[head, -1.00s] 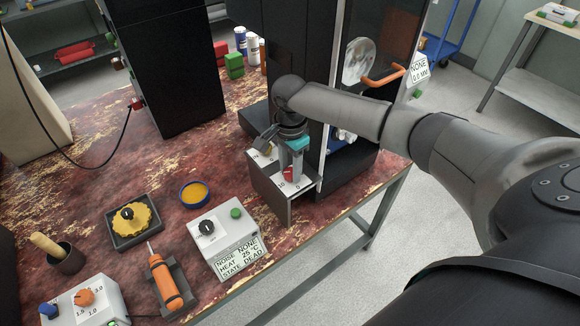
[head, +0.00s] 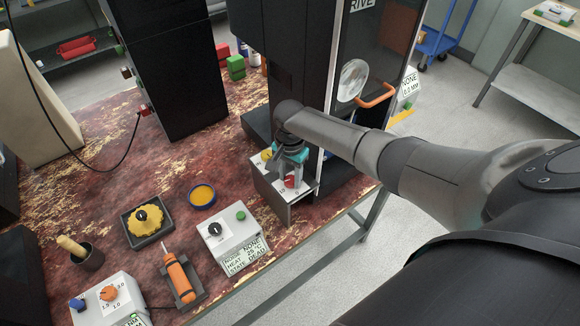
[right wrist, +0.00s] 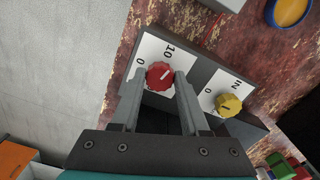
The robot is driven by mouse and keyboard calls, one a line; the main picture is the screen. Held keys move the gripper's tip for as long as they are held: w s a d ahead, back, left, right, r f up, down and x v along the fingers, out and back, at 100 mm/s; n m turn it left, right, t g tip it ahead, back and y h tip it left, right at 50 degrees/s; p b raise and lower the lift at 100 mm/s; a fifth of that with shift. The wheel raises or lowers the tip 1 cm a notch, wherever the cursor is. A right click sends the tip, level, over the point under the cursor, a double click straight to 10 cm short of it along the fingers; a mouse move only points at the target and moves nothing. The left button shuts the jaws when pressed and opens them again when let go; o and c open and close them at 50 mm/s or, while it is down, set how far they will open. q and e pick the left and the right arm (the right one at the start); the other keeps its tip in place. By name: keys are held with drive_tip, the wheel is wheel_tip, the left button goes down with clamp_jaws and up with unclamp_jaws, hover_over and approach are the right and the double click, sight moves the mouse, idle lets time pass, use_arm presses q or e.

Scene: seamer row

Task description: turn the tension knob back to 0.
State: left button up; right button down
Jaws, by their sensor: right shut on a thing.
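A red knob (right wrist: 159,76) sits on a white plate with 0 and 10 marked beside it. It also shows in the head view (head: 290,182), on the small control box at the front of the dark machine. My right gripper (right wrist: 161,75) points down over this box and is shut on the red knob, one finger on each side. It also shows in the head view (head: 291,178). The exact direction of the knob's pointer is hard to read. My left gripper is in neither current view.
A yellow knob (right wrist: 229,105) with its own 0 mark sits close beside the red one. The dark machine (head: 285,75) rises just behind the box. A grey box with a dial (head: 224,238) and an orange-handled tool (head: 178,278) lie on the table to the left.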

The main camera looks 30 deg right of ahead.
drive_tip(key=shift+s+r+n+p, duration=0.1)
drive_tip(key=shift+n+p, duration=0.45)
drive_tip(key=shift+n, duration=0.05)
drive_tip(key=shift+n+p, duration=0.45)
drive_tip(key=shift+n, duration=0.25)
drive_tip(key=n+p, duration=0.1)
drive_tip(key=n, duration=1)
drive_tip(key=shift+d+p, duration=0.1)
drive_tip(key=shift+p, duration=0.2)
drive_tip(key=n, duration=0.6)
drive_tip(key=shift+d, duration=0.1)
drive_tip(key=shift+c, duration=2.1)
unclamp_jaws()
